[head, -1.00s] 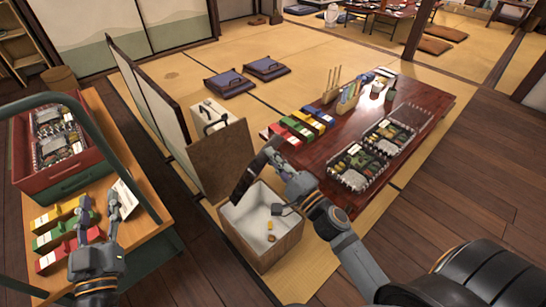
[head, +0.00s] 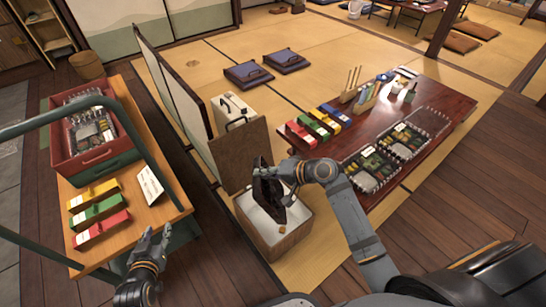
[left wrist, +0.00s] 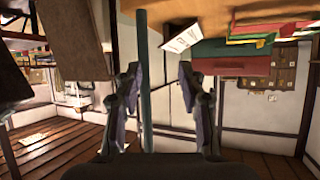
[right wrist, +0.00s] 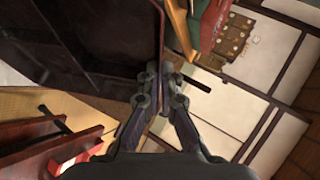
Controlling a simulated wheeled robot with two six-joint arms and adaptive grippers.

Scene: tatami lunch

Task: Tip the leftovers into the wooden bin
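The wooden bin (head: 272,247) stands open on the floor, left of the low table, its lid (head: 240,155) raised at the back. A small yellowish scrap (head: 282,229) shows inside on the pale lining. My right gripper (head: 291,176) is shut on the edge of a dark lunch box (head: 266,190), tilted steeply over the bin. The box fills the upper left of the right wrist view (right wrist: 75,40), beside the fingertips (right wrist: 160,72); whether food remains inside cannot be told. My left gripper (head: 150,240) is open and empty beside the cart; its fingers are apart in its wrist view (left wrist: 160,78).
The cart (head: 135,225) at left carries a red crate (head: 95,155), coloured boxes (head: 95,208) and a white card (head: 150,184). The low table (head: 450,95) holds clear-lidded lunch boxes (head: 372,170) and coloured boxes (head: 325,118). A folding screen (head: 180,95) stands behind the bin.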

